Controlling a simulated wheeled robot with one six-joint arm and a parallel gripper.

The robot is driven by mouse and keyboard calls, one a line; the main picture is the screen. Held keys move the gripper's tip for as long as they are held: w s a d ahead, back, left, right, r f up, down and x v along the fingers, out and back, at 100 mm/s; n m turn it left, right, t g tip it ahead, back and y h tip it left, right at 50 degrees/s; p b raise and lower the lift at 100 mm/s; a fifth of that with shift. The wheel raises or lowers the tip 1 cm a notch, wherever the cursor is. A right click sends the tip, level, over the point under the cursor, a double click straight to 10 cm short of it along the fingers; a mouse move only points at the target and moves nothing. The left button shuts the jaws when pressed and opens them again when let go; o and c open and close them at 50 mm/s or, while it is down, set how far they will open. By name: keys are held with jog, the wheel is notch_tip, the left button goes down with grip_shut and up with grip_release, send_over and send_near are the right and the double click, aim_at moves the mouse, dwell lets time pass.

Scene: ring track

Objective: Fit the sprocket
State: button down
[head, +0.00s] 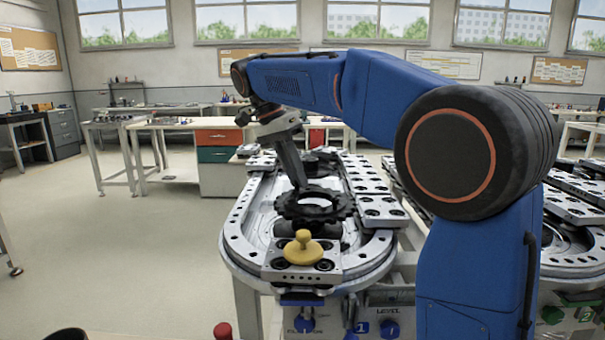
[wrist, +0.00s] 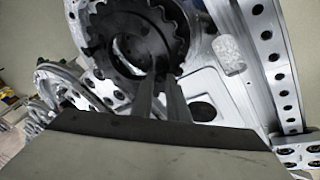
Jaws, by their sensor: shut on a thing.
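The sprocket (head: 338,206) is a black toothed ring. In the head view it is at the near end of the metal oval track (head: 238,238), above a dark rounded drum (head: 322,230). My gripper (head: 301,187) reaches down from the back left and is shut on the ring's rim. In the wrist view, my two fingers (wrist: 165,84) meet the lower edge of the sprocket (wrist: 98,40), and a dark round face with small holes shows inside the ring. I cannot tell whether the ring touches the drum or is apart from it.
A yellow knob (head: 303,248) stands on a bolted plate at the track's near end. Metal blocks (head: 375,187) line the track's right side. A second track (head: 585,243) is at the right.

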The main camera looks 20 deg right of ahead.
jog(key=shift+w+a, duration=0.1)
jog(key=shift+a, duration=0.4)
dwell(0.5)
jog(key=shift+a, duration=0.25)
dwell(0.8)
jog(key=shift+w, duration=0.1)
dwell(0.4)
jog(key=shift+f, duration=0.15)
jog(key=shift+s+a, duration=0.1)
jog(key=shift+s, duration=0.1)
jog(key=shift+w+f, duration=0.15)
jog(key=shift+f, duration=0.2)
jog(key=shift+f, duration=0.15)
